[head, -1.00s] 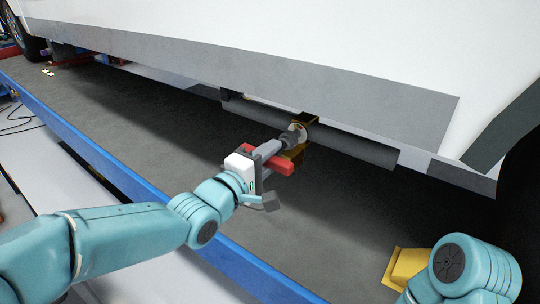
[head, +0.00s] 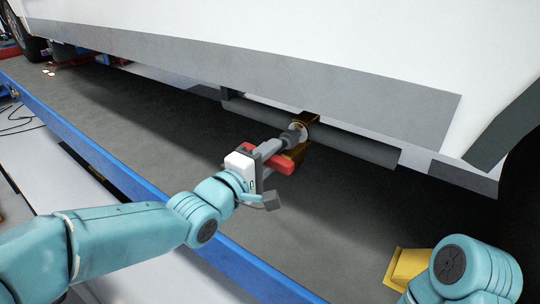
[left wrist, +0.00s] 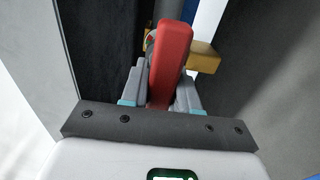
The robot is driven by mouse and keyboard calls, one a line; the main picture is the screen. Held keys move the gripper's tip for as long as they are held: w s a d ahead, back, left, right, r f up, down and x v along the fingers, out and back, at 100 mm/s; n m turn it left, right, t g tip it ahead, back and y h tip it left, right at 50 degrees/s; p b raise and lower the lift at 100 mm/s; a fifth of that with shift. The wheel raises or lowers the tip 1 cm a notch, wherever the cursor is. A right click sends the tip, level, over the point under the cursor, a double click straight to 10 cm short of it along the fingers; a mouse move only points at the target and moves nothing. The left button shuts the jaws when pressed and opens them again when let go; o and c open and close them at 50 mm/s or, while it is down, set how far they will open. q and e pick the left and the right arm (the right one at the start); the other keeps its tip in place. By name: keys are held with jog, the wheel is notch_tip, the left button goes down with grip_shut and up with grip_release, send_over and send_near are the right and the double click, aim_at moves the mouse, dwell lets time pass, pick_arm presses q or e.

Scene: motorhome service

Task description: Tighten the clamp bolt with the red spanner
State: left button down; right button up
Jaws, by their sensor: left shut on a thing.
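The red spanner (head: 284,165) is held in my left gripper (head: 272,155), just in front of the clamp. In the left wrist view the red handle (left wrist: 171,62) stands between the two grey fingers, which are shut on it. A dark grey round part (head: 289,141) lies at the clamp, beyond the fingers. The brass-coloured clamp (head: 312,120) sits around the dark pipe and also shows in the left wrist view (left wrist: 206,60). The clamp bolt cannot be made out clearly, nor how the spanner sits on it. My right gripper is out of view; only part of that arm shows.
The dark pipe (head: 360,148) runs under the motorhome's white side (head: 300,45) and grey skirt (head: 230,75). A blue rail (head: 110,170) edges the dark platform. A yellow block (head: 408,266) lies at the lower right beside my right arm.

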pick_arm(q)
jog(key=shift+w+d, duration=0.2)
jog(key=shift+w, duration=0.05)
jog(key=shift+x, duration=0.95)
jog(key=shift+m+b, duration=0.6)
jog(key=shift+m, duration=0.2)
jog(key=shift+b+v, duration=0.45)
jog(key=shift+v, duration=1.35)
